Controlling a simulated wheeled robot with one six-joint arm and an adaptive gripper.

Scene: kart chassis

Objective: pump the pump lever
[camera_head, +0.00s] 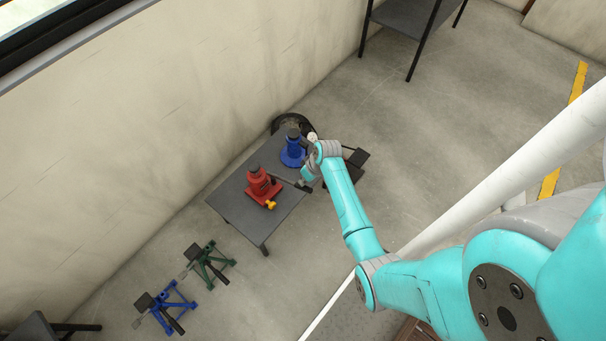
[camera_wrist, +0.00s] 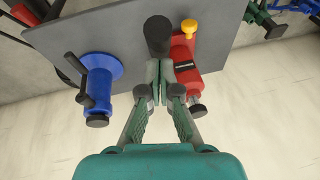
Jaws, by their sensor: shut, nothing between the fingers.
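The red bottle jack (camera_head: 260,189) stands on the small grey table, with a yellow knob (camera_head: 271,205) at its base. It also shows in the wrist view (camera_wrist: 188,62). A dark pump lever (camera_head: 284,181) reaches from the red jack toward my gripper (camera_head: 307,183). In the wrist view a thick black lever end (camera_wrist: 158,36) shows just beyond the fingertips, beside the red jack. My gripper (camera_wrist: 160,72) is shut, its pads together and empty. I cannot tell whether the fingertips touch the lever.
A blue jack (camera_head: 292,150) stands on the same table (camera_head: 229,206), left of my fingers in the wrist view (camera_wrist: 100,78). Green (camera_head: 208,263) and blue (camera_head: 165,311) stands are on the floor. A dark shelf (camera_head: 405,18) stands by the wall.

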